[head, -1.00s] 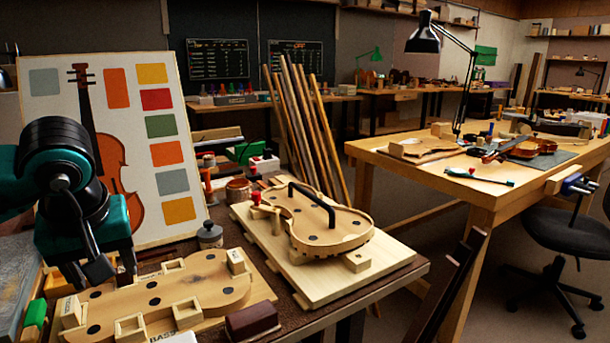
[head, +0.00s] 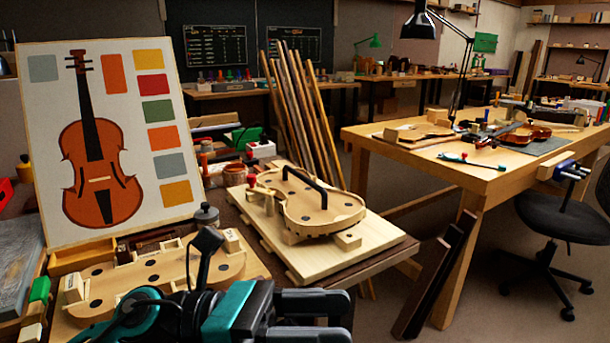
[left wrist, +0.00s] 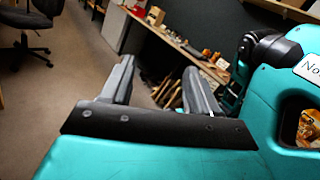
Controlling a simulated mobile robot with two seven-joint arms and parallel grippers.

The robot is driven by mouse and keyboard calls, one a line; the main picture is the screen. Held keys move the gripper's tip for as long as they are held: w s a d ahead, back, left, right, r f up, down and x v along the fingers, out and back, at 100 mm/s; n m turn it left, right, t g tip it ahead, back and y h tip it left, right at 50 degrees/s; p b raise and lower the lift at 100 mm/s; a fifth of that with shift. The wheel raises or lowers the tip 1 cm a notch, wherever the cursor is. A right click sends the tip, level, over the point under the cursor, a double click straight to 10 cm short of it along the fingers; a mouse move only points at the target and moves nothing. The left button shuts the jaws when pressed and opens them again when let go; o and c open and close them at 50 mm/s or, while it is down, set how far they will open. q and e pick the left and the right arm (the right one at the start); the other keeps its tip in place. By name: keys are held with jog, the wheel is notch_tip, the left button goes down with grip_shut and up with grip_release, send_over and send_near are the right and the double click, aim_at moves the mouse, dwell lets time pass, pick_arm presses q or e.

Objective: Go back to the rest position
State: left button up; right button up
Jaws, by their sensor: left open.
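My left gripper (head: 335,316) is at the bottom middle of the head view, low in front of the bench, its two grey fingers pointing right. The fingers are apart with nothing between them. In the left wrist view the left gripper (left wrist: 160,84) also shows spread, empty fingers, with floor and a distant bench beyond. My right gripper is in neither view.
A violin-body form (head: 320,212) with a black handle sits on a pale board (head: 375,240). A wooden fixture (head: 215,268) lies behind my left arm. A colour poster (head: 130,60) stands at left. A second workbench (head: 400,155) and chair (head: 560,235) are at right.

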pick_arm(q)
jog(key=w+a+f+n+t+y, duration=0.35)
jog(key=n+t, duration=0.25)
jog(key=n, duration=0.6)
jog(key=w+a+f+n+t+y, duration=0.2)
jog(key=a+f+n+t+y, duration=0.15)
jog(key=n+t, duration=0.55)
jog(key=w+a+f+n+t+y, duration=0.2)
jog(key=w+a+f+n+t, duration=0.15)
jog(key=n, duration=1.05)
jog(key=s+a+f+n+g+y, duration=0.35)
jog(key=s+f+n, duration=0.3)
jog(key=f, duration=0.35)
jog(key=s+a+f+n+g+y, duration=0.3)
jog(key=s+f+n+y, duration=0.15)
jog(key=f+n, duration=0.5)
notch_tip(320, 180, up, 10)
jog(key=s+a+m+p, duration=0.1)
jog(key=a+p, duration=0.1)
jog(key=p, duration=1.4)
jog(key=shift+a+r+m, duration=0.15)
jog(key=shift+r+m, duration=0.05)
jog(key=shift+m, duration=0.2)
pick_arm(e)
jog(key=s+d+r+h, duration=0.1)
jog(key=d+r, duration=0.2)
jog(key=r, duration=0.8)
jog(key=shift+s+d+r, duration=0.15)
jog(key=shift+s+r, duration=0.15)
